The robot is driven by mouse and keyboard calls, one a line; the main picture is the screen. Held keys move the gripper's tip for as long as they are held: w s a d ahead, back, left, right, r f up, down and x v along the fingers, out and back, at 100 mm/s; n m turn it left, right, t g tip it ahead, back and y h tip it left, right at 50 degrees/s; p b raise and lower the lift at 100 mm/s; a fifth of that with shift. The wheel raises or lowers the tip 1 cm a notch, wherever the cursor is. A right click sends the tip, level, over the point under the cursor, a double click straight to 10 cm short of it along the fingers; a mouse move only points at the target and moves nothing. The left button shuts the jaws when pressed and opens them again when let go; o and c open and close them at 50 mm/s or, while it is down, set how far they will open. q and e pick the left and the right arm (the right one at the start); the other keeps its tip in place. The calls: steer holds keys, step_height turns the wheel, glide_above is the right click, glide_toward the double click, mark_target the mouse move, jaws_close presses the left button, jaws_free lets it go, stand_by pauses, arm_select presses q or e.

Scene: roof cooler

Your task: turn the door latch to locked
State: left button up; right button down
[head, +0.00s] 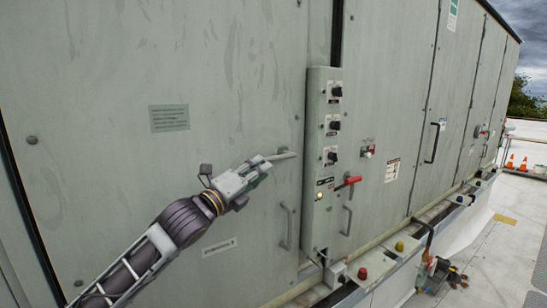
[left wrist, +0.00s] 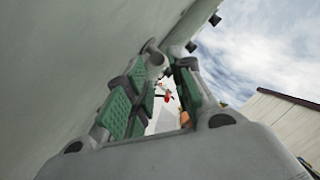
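The door latch (head: 284,155) is a grey lever on the large grey door panel, just left of the control strip. It points left, close to level, tilted slightly down at its free end. My left gripper (head: 262,165) comes from the lower left and has its fingertips at the lever's free end. In the left wrist view the green-padded fingers (left wrist: 165,88) stand apart, with a gap between them. The lever's round grey end (left wrist: 156,61) shows between the fingertips, nearer the left finger; firm contact cannot be told. My right gripper is not in view.
A control strip (head: 322,150) with black knobs and a red lever (head: 348,182) stands right of the latch. A grey pull handle (head: 287,228) sits below it, another (head: 347,220) to the right. A ledge with coloured caps runs along the bottom.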

mark_target(273, 158)
arm_select(q)
steer(key=shift+p+x, duration=0.9)
steer(key=shift+x, duration=2.7)
jaws_close()
